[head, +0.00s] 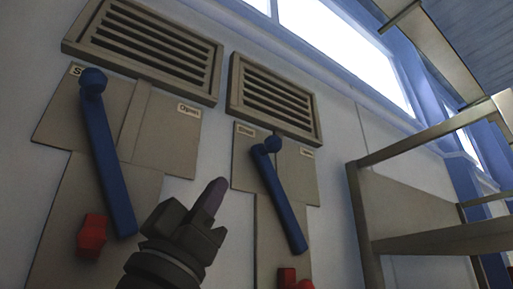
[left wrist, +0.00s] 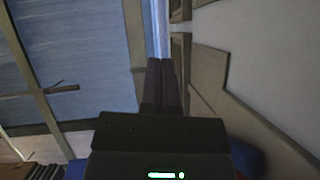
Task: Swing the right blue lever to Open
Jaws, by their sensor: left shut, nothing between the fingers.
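The right blue lever (head: 283,198) is mounted on a grey wall panel (head: 299,181). Its round knob is at the top left, near a small label that seems to read "Shut", and its arm slants down to the right. A second small label sits at the panel's upper right, too small to read surely. My left gripper (head: 212,192) is shut and empty, in front of the wall between the two levers, left of the right lever and apart from it in the picture. The shut fingers also show in the left wrist view (left wrist: 161,85). My right gripper is not in view.
A left blue lever (head: 107,160) hangs on its own panel, with an "Open" label (head: 188,109) at upper right. Red parts (head: 92,236) sit below the levers. Vents (head: 274,97) are above. A metal frame (head: 362,215) stands at the right.

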